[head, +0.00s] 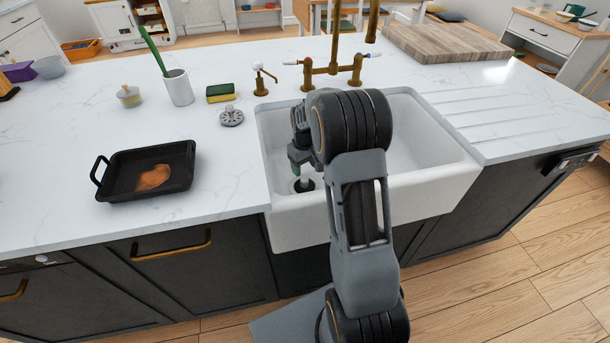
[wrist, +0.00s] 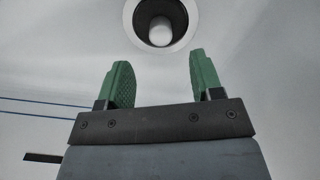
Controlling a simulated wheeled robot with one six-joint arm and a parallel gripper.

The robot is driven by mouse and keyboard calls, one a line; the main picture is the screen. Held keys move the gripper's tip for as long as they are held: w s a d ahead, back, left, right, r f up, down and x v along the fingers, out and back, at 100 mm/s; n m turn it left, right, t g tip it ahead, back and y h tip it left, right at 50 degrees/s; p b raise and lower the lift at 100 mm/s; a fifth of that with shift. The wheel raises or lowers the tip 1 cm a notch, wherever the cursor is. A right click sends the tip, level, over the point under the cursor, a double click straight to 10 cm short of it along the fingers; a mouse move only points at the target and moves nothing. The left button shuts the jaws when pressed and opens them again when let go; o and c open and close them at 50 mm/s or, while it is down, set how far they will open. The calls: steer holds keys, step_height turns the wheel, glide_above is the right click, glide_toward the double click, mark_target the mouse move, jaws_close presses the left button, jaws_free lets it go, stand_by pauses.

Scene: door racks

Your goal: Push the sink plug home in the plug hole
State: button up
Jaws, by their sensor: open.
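The plug hole (head: 299,187) is a dark round opening with a pale rim in the floor of the white sink, near its left front; it also shows at the top of the wrist view (wrist: 134,14). A pale, round-topped knob, apparently the sink plug (head: 305,178), stands in the hole and also shows in the wrist view (wrist: 160,33). How deep it sits cannot be told. My gripper (head: 296,168) is inside the sink, close above the hole. In the wrist view its green fingers (wrist: 155,80) are apart with nothing between them, and the plug lies beyond their tips.
The sink (head: 425,150) has walls around my gripper. Brass taps (head: 330,72) stand behind it. On the counter at left are a metal strainer-like disc (head: 231,117), a sponge (head: 220,93), a white cup (head: 178,88) and a black pan (head: 130,185). The ribbed drainer at right is clear.

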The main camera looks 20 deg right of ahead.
mark_target(305, 180)
step_height(305, 180, up, 6)
stand_by(0.4)
steer(key=shift+r, duration=0.1)
